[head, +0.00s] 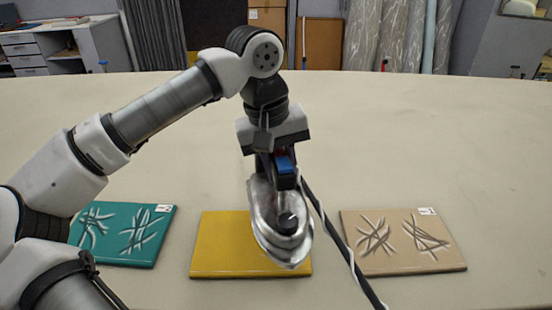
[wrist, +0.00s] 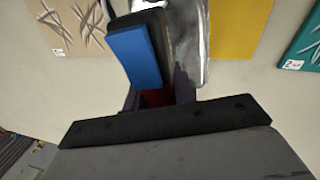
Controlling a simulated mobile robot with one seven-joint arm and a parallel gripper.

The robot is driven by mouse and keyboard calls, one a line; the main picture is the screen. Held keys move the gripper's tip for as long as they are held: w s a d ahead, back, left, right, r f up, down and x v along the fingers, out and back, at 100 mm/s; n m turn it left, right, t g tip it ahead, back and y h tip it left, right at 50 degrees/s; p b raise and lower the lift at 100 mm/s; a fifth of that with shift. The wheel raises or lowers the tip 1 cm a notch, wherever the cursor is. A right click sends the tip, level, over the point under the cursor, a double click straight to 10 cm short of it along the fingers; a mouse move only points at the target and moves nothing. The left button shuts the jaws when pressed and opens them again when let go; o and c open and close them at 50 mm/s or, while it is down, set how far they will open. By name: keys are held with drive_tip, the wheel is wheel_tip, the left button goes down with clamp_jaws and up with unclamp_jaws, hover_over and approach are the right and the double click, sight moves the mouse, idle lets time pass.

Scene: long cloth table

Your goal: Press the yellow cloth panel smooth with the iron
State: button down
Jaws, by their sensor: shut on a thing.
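The yellow cloth panel (head: 222,245) lies flat on the table in the middle of the head view. Its visible part looks smooth, with no creases. It also shows in the wrist view (wrist: 235,28). The silver iron (head: 268,225) is over the panel's right part and hides it there. I cannot tell whether its sole touches the cloth. My gripper (head: 279,162) is above the panel's far edge, shut on the iron's handle. The iron's blue handle part (wrist: 133,55) and silver body (wrist: 204,45) show in the wrist view.
A creased teal panel (head: 120,240) lies to the left and a creased beige panel (head: 400,243) to the right. A dark cord with a white stripe (head: 340,245) runs from the iron to the near edge of view. The table (head: 420,140) behind is clear.

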sight(284, 151)
drive_tip(key=shift+s+d+r+m, duration=0.1)
drive_tip(key=shift+r+m, duration=0.05)
drive_tip(key=shift+m, duration=0.45)
drive_tip(key=shift+f, duration=0.25)
drive_tip(key=shift+f+b, duration=1.7)
drive_tip(key=shift+f, duration=0.9)
drive_tip(key=shift+s+f+b, duration=0.1)
drive_tip(key=shift+f+b, duration=0.65)
drive_tip(key=shift+f, duration=0.1)
drive_tip(key=shift+r+p, duration=2.25)
drive_tip(key=shift+r, duration=1.4)
drive_tip(key=shift+r+p, duration=1.9)
drive_tip(key=shift+r, duration=1.15)
drive_tip(key=shift+f+b, duration=1)
drive_tip(key=shift+f, duration=0.05)
